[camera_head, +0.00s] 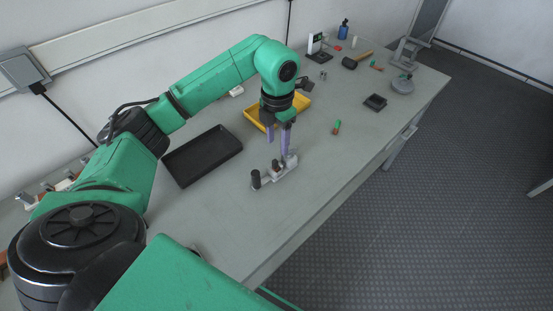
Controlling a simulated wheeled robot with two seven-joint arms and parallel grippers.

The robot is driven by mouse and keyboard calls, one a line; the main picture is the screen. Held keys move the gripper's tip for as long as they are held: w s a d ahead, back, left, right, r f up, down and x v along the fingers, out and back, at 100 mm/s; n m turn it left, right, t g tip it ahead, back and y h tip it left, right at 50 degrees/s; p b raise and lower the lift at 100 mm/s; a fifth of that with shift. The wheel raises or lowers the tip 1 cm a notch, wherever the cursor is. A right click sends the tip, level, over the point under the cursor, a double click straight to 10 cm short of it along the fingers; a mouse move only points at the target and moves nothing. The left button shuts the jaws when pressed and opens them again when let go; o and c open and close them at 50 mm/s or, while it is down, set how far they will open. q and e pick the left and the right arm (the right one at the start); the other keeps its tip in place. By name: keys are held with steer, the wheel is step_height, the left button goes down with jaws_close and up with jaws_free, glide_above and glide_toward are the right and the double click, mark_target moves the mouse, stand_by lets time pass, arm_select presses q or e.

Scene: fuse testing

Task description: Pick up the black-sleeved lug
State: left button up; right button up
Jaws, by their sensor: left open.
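My left gripper (278,146) points down with its two purple fingers apart and nothing seen between them. It is above or just behind a small light-grey fixture (285,174) on the table. A short black upright cylinder (255,179) stands at the fixture's left end, and small dark and reddish parts sit near its middle. I cannot tell whether any of these is the black-sleeved lug; the parts are too small. A small green and brown piece (337,127) lies on the table to the right of the gripper. My right gripper is out of view.
An empty-looking black tray (203,155) lies left of the gripper, and a yellow tray (257,117) lies behind it. A small black box (375,102) and a round grey device (402,86) stand farther right. The table front right of the fixture is clear.

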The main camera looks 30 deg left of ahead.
mark_target(275, 160)
arm_select(q)
steer(key=f+p, duration=0.1)
steer(key=f, duration=0.2)
steer(key=f+p, duration=0.1)
steer(key=f, duration=0.2)
steer(key=a+f+p, duration=0.1)
steer(key=f, duration=0.2)
steer(key=shift+w+f, duration=0.15)
steer(key=shift+f, duration=0.4)
jaws_close()
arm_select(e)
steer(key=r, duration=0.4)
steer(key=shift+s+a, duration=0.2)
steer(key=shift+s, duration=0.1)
